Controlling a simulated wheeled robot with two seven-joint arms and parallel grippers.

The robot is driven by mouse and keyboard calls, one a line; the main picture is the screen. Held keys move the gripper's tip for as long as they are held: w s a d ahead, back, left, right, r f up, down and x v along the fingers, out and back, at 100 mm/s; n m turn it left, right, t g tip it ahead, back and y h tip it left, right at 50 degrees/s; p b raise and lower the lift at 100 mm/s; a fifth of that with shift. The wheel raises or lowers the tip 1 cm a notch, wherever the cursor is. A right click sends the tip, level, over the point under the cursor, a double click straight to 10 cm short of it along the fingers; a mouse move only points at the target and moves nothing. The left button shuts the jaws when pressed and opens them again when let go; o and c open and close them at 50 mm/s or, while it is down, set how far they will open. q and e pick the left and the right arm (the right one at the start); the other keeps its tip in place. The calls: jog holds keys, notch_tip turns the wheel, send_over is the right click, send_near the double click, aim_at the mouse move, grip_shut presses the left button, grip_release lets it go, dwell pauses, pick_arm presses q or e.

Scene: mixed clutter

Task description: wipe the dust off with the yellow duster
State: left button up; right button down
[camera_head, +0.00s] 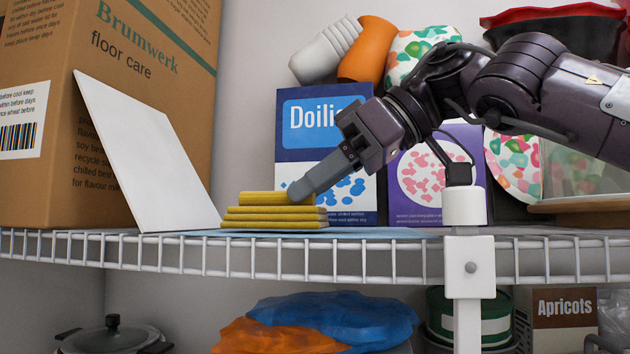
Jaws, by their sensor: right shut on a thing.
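The yellow duster (268,213) looks like a folded cloth in stacked layers and sits on the white wire shelf. My right gripper (298,191) reaches in from the upper right, with its grey fingers angled down to the left. Its fingertips are shut on the top layer at the duster's right end. The far finger is mostly hidden behind the near one. I cannot make out any dust on the surfaces in view. My left gripper is out of view.
A white panel (145,158) leans against a large cardboard box (40,190) at left. A thin pale blue sheet (390,232) lies on the wire shelf (345,262). A doilies box (290,170) and a purple box (468,138) stand behind. A white post (468,290) is at front right.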

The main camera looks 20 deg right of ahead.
jog(key=shift+s+f, duration=0.1)
jog(key=shift+f, duration=0.15)
